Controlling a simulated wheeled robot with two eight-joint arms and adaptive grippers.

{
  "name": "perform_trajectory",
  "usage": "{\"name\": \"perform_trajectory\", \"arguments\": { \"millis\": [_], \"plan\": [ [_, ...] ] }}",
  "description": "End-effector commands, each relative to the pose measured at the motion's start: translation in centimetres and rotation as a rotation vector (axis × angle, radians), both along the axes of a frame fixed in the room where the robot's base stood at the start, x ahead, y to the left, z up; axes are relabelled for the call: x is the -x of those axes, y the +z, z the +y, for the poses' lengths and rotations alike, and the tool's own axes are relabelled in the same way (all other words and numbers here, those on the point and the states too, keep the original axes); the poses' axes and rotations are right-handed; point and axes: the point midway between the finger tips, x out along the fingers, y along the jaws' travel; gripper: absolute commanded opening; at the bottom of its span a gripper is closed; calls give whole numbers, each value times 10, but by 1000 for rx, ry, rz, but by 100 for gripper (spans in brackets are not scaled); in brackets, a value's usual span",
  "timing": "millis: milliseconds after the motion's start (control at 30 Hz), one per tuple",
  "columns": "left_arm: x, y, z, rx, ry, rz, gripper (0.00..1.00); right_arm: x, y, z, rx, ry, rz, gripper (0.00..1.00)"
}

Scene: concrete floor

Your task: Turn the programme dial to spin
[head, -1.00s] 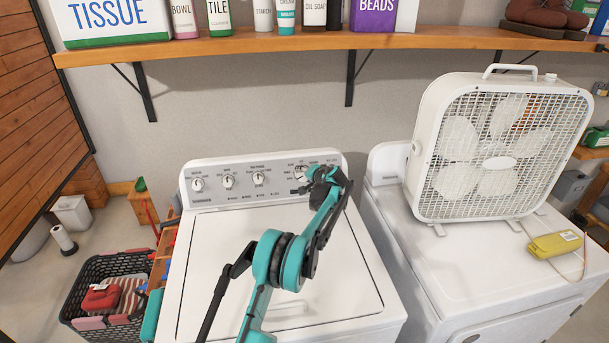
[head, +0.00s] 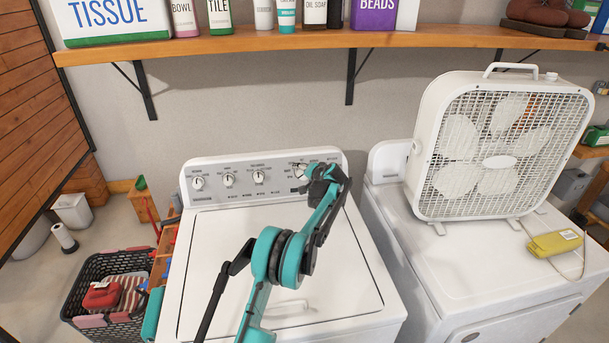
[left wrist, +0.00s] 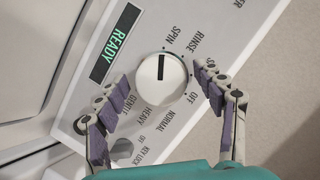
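The programme dial (left wrist: 160,82) is a round white knob with a black pointer line, on the washer's control panel (left wrist: 85,113). In the left wrist view its pointer points straight up in the picture, close to the SPIN label. RINSE, OFF, NORMAL, HEAVY and GENTLE are also printed around it. My left gripper (left wrist: 164,101) is open, its purple-padded fingers on either side of the dial and apart from it. In the head view the dial (head: 299,171) is partly covered by my left gripper (head: 322,178). My right gripper is out of view.
A green READY display (left wrist: 116,44) and a grey key lock button (left wrist: 121,148) sit beside the dial. Three more knobs line the washer panel to the left. A box fan (head: 490,150) stands on the machine at right. A wooden shelf (head: 250,47) runs above.

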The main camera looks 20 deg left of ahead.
Motion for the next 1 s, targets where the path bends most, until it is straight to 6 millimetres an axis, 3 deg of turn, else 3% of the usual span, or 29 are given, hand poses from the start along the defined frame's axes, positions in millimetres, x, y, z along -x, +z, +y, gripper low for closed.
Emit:
{"name": "perform_trajectory", "arguments": {
  "millis": [267, 700, 1000],
  "plan": [
    [4, 5, -7, -1, -2, -1, 69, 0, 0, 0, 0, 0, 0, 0],
    [54, 48, -63, -1, -2, 1, 69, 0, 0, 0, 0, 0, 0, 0],
    [68, 60, -79, -1, -1, 1, 69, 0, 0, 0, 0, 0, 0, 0]
  ]
}}
